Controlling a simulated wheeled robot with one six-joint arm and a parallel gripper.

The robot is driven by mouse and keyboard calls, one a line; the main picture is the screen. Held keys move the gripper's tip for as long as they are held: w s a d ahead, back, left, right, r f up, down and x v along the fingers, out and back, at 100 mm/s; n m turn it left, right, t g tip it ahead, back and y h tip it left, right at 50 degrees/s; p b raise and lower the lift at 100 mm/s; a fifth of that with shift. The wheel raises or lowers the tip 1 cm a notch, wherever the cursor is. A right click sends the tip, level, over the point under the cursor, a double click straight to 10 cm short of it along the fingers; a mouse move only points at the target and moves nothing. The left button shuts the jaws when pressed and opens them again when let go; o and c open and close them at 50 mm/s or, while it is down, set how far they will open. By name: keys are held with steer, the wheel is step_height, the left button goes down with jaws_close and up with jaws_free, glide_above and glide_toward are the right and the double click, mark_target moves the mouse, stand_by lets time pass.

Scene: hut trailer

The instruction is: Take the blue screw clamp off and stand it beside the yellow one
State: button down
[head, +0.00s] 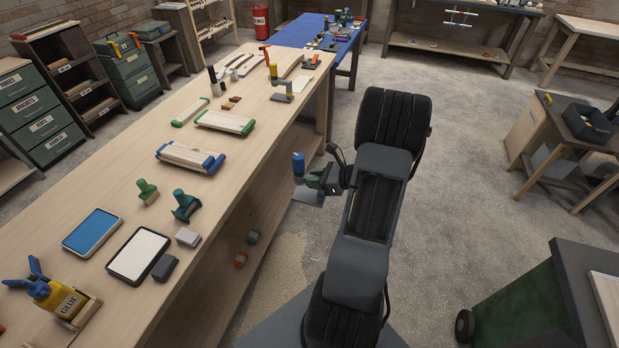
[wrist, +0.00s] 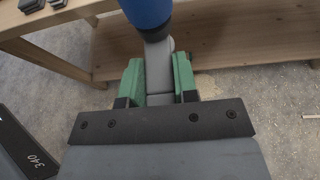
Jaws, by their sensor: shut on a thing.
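The blue screw clamp has a blue handle (head: 298,163) and a grey metal body. My gripper (head: 314,182) is shut on it and holds it in the air, off the right edge of the long workbench (head: 130,190). In the wrist view the two green fingers (wrist: 158,82) press on the grey body from both sides, and the blue handle (wrist: 146,12) is at the top, partly cut off. The yellow screw clamp (head: 274,72) stands upright on the bench's far part, near the right edge, with a grey body below its yellow handle.
Glued board panels with green ends (head: 224,122) and with blue ends (head: 190,157) lie on the bench. A glue bottle (head: 58,298) and trays stand nearer. A blue-topped table (head: 318,33) is beyond. Open concrete floor lies right of the bench.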

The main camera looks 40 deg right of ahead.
steer(key=shift+s+d+r, duration=0.1)
steer(key=shift+s+d, duration=0.55)
steer(key=shift+s, duration=0.25)
steer(key=shift+s+d, duration=0.6)
steer(key=shift+s, duration=0.3)
steer(key=shift+r+p, duration=0.15)
steer(key=shift+p, duration=0.15)
steer(key=shift+r+p, duration=1.85)
steer(key=shift+r, duration=0.55)
